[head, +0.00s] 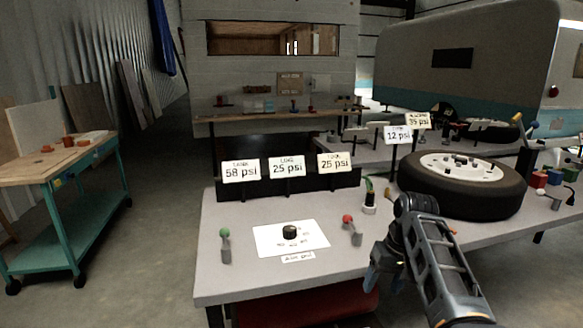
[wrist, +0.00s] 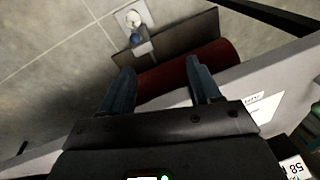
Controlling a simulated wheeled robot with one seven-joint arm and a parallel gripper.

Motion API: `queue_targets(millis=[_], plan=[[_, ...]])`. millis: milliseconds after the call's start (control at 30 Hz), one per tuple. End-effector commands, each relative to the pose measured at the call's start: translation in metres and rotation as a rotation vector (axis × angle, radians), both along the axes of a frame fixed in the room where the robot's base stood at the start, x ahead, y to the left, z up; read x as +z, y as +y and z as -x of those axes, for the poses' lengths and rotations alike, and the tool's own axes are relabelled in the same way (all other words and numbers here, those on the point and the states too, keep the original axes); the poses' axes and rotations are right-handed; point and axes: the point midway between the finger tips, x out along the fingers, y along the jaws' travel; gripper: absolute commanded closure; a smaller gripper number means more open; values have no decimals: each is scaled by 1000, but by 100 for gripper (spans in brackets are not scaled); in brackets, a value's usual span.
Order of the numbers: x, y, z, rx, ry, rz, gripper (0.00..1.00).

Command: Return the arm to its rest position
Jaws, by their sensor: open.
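My gripper (head: 382,277) is at the end of my arm in front of the right part of the grey table (head: 225,283) in the head view. In the wrist view my gripper (wrist: 160,88) has its two dark fingers spread apart with nothing between them. Beyond the fingers, the wrist view shows a red cylinder (wrist: 215,62) below the table edge. It also shows in the head view as a red rounded thing (head: 300,310) under the table. My arm hides part of the table's right side.
A green-knobbed lever (head: 225,245), a red-knobbed lever (head: 351,230) and a dial on a white card (head: 268,236) stand on the table. A tire (head: 430,192) lies at the right, near my arm. A teal cart (head: 60,232) stands left, with open floor between.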

Motion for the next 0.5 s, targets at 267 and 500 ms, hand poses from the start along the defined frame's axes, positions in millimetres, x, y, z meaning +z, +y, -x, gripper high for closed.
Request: queue_targets(millis=[267,500], plan=[[-80,-9,38,-38,-98,38,38],[-154,-20,101,-73,-242,86,38]])
